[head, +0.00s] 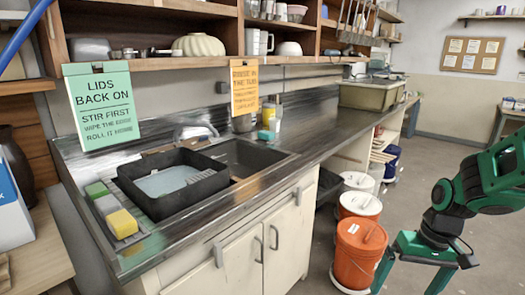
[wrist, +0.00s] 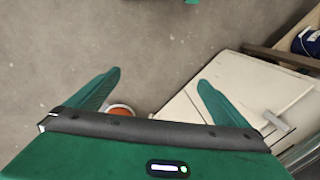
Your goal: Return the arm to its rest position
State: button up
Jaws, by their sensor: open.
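My green gripper (head: 408,284) is at the lower right of the head view, with its two fingers pointing down and spread apart. It is empty. It hangs over the floor just right of the front orange bucket (head: 358,256), whose lid is orange. Part of an orange bucket (wrist: 120,110) shows between the fingers, mostly hidden behind the gripper body. My arm reaches in from the right edge of the head view.
A second orange bucket (head: 350,210) with a pale lid, a white bucket (head: 358,182) and a blue bucket (head: 392,162) stand along the counter (head: 330,135). A black tub (head: 205,183) sits by the sink. The grey floor (head: 435,165) behind my arm is clear.

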jog(key=s+d+r+m, duration=0.2)
jog(key=s+d+r, duration=0.1)
jog(key=s, duration=0.5)
jog(key=s+d+r+m+h, duration=0.1)
jog(key=s+d+r+m, duration=0.2)
jog(key=s, duration=0.4)
notch_tip(320, 180, up, 2)
jog(key=shift+s+d+r+h, duration=0.1)
jog(key=shift+s+d+h, duration=0.25)
jog(key=shift+d, duration=0.15)
